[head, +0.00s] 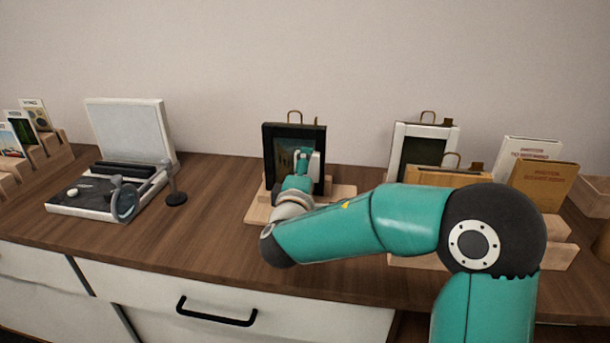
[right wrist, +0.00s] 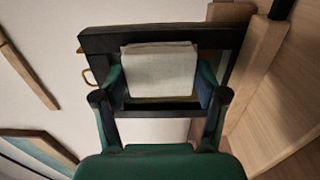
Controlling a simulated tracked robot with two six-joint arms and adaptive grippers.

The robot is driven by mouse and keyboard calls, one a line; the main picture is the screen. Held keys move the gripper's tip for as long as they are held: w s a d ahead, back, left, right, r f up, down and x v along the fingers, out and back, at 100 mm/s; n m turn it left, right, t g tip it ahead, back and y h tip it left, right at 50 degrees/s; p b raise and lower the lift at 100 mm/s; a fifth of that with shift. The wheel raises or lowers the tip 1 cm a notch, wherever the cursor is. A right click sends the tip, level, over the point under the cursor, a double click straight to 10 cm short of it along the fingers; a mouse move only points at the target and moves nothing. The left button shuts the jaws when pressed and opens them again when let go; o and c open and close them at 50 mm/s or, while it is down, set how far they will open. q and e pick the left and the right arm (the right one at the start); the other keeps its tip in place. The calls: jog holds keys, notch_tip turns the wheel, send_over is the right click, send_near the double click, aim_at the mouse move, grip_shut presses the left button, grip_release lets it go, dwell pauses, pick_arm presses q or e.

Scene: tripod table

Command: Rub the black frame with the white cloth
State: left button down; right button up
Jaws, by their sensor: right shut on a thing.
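The black frame (head: 267,157) stands upright on a light wooden stand (head: 257,213) near the middle of the table in the head view. My right gripper (head: 303,163) is in front of it, partly hidden by its own arm. In the right wrist view, my right gripper (right wrist: 158,88) is shut on the folded white cloth (right wrist: 160,70). The cloth lies flat in front of the black frame (right wrist: 100,42) and covers much of its middle; I cannot tell whether they touch. My left gripper is out of view.
A white frame (head: 400,150) and a wooden frame (head: 448,178) stand to the right, beside books (head: 545,182). The table (head: 215,180) is clear between the case and the black frame.

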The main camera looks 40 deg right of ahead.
aim_at(278, 160)
jog(key=shift+w+a+b, duration=0.55)
jog(key=shift+w+a, duration=0.55)
jog(key=shift+w, duration=0.25)
jog(key=shift+w+a+b, duration=0.55)
jog(key=shift+w+a, duration=0.55)
jog(key=shift+w, duration=0.2)
jog(key=shift+b, duration=0.55)
jog(key=shift+s+d+b, duration=0.65)
jog(key=shift+s+b, duration=0.25)
jog(key=shift+b, duration=0.05)
jog(key=shift+s+d+b, duration=0.35)
jog(key=shift+s+b, duration=0.05)
jog(key=shift+s, duration=0.1)
jog(key=shift+d+r+b, duration=0.1)
jog(key=shift+d+b, duration=0.05)
jog(key=shift+b, duration=1.75)
jog(key=shift+w+a, duration=1.15)
jog(key=shift+w, duration=0.3)
